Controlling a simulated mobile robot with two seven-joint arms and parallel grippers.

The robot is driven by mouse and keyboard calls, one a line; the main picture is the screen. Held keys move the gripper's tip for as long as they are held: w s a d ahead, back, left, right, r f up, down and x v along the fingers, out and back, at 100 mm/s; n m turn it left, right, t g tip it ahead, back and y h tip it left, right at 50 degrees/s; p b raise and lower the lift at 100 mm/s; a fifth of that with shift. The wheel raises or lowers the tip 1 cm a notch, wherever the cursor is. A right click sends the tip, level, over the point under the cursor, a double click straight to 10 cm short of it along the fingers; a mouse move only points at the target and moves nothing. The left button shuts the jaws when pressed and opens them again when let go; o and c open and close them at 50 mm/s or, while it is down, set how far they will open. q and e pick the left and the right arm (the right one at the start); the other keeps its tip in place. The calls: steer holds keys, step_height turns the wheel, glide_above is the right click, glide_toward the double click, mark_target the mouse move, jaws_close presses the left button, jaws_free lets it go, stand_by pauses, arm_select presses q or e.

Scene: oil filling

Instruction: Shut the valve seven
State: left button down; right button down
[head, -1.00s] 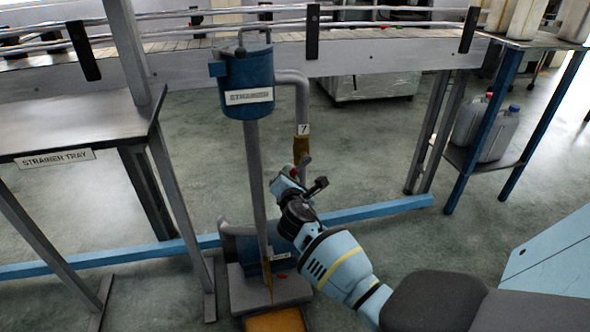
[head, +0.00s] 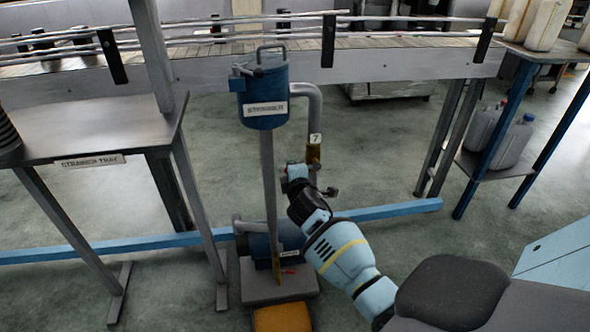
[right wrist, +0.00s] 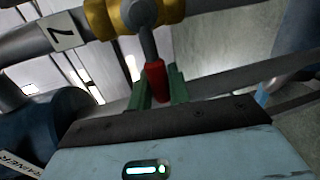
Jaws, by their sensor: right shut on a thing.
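Valve seven is a brass valve (head: 313,153) on the grey pipe, below a white tag "7" (head: 315,139), beside the blue strainer (head: 262,92). In the right wrist view the brass body (right wrist: 173,10) is at the top, with the "7" tag (right wrist: 61,32) on the pipe to its left. A grey lever with a red grip (right wrist: 156,80) comes off the body, roughly crosswise to the pipe in that picture. My right gripper (right wrist: 157,97) is shut on the red grip, green fingers on either side. In the head view my right gripper (head: 297,172) hides the lever. My left gripper is out of view.
A strainer tray table (head: 93,130) stands at the left. A blue pump (head: 262,245) sits on a floor plinth below the strainer, with a yellow block (head: 282,318) in front. A blue floor rail (head: 390,210) crosses behind. Jugs (head: 512,143) stand on a rack at the right.

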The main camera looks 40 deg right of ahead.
steer(key=shift+a+r+m, duration=0.1)
steer(key=shift+r+m, duration=0.05)
steer(key=shift+m, duration=0.15)
stand_by(0.4)
steer(key=c, duration=1.4)
jaws_free()
steer(key=shift+o, duration=0.2)
steer(key=p+v, duration=0.2)
steer(key=v, duration=0.5)
steer(key=shift+s, duration=0.4)
steer(key=shift+a+r, duration=0.1)
